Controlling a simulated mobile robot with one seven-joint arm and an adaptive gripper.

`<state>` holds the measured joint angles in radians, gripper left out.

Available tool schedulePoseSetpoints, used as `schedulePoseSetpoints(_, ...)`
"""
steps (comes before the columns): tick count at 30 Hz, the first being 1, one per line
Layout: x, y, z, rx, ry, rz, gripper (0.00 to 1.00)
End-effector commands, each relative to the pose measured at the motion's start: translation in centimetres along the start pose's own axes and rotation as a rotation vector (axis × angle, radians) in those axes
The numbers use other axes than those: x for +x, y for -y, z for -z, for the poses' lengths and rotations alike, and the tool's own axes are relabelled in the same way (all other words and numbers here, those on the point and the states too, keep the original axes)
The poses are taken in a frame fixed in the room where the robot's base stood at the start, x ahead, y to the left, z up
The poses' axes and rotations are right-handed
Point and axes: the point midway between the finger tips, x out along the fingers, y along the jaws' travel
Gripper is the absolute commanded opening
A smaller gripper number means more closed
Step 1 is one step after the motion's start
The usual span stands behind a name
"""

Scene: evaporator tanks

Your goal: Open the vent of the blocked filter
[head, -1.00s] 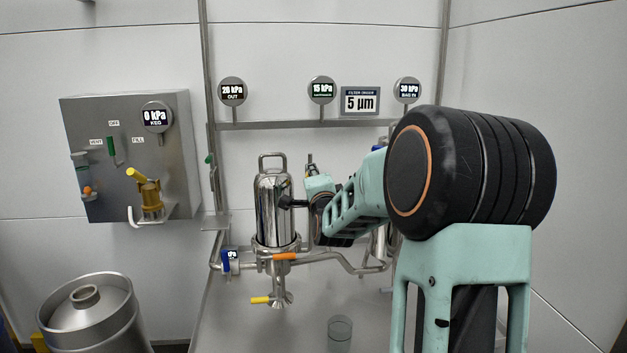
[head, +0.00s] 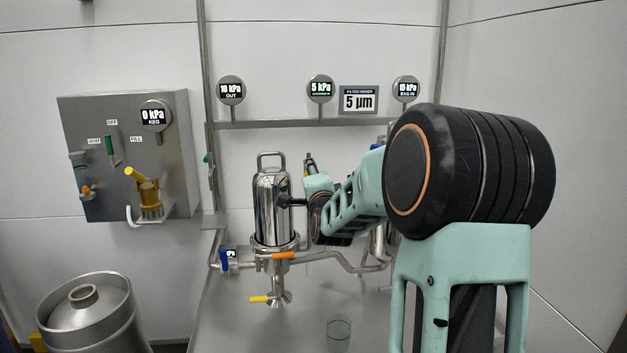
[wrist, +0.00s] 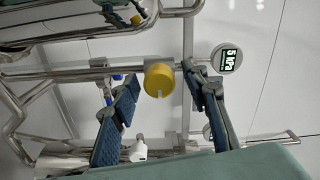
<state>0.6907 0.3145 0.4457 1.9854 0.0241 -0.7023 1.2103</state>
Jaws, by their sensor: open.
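A polished steel filter housing (head: 271,208) stands upright in the middle of the head view. A second steel housing (head: 380,240) is mostly hidden behind my arm. A yellow knob (wrist: 159,79) shows in the wrist view, between the tips of my open gripper (wrist: 160,90). I cannot tell whether the blue finger pads touch it. The head view does not clearly show the gripper. The middle gauge (head: 320,87) reads 5 kPa, and it also shows in the wrist view (wrist: 228,57). The OUT gauge (head: 231,89) reads 10 kPa and the BAG IN gauge (head: 406,89) 15 kPa.
Pipes with a blue valve handle (head: 225,260), an orange handle (head: 283,255) and a yellow handle (head: 260,299) run below the housing. A clear cup (head: 339,334) stands on the bench. A keg panel (head: 130,155) and a steel keg (head: 86,315) are at left.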

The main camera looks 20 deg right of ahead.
Motion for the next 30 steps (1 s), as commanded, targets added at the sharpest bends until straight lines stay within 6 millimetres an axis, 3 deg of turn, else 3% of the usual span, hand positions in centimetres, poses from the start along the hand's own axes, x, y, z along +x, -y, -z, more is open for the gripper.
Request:
schedulePoseSetpoints(5,-1.6,0.1,0.1,-0.001,-0.001,0.000,0.41)
schedulePoseSetpoints(18,-9.4,0.1,0.1,-0.003,-0.001,0.001,0.41)
schedulePoseSetpoints(24,-11.3,0.1,0.0,0.000,-0.001,0.002,0.41)
schedulePoseSetpoints(30,-11.9,0.0,0.0,0.000,-0.001,0.001,0.41)
